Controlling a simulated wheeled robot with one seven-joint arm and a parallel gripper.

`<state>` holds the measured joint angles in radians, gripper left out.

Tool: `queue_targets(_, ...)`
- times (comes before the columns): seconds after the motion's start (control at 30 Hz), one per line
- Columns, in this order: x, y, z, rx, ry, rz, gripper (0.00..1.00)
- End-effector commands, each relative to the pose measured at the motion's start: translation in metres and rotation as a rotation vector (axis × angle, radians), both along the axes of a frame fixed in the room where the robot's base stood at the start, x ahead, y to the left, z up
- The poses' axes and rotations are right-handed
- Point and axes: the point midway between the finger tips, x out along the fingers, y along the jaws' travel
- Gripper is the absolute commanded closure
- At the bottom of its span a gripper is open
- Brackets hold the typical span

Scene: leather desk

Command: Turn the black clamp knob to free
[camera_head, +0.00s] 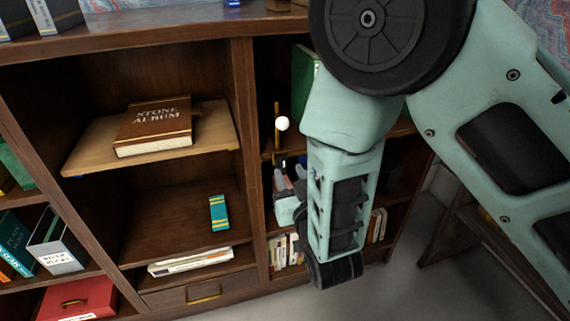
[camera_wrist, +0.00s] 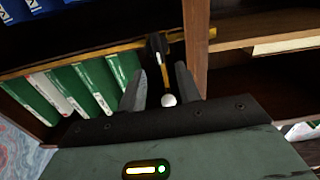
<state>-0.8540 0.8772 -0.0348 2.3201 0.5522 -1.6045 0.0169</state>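The black clamp knob (camera_wrist: 156,47) sits on a brass rail (camera_wrist: 105,52) near the dark wooden upright in the wrist view. A thin arm runs from the knob toward a white ball (camera_wrist: 168,100), which lies between my fingers in that view. In the head view the white ball (camera_head: 282,123) shows beside an upright brass rod (camera_head: 277,118), above my gripper. My gripper (camera_wrist: 160,68) is open, its two grey fingers either side of the thin arm, with gaps visible. It also shows in the head view (camera_head: 291,174), partly hidden by my wrist. I cannot tell whether a finger touches anything.
Green books (camera_wrist: 88,83) stand left of the fingers behind the rail. The wooden upright (camera_wrist: 197,45) is close on the right.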

Motion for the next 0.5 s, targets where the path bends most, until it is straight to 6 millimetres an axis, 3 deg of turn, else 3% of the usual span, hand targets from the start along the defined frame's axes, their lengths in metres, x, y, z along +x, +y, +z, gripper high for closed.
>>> queue_targets(0.2,0.032,0.009,0.0,0.001,-0.001,-0.001,0.66)
queue_targets(0.5,0.045,0.013,0.0,0.0,0.001,0.0,0.66)
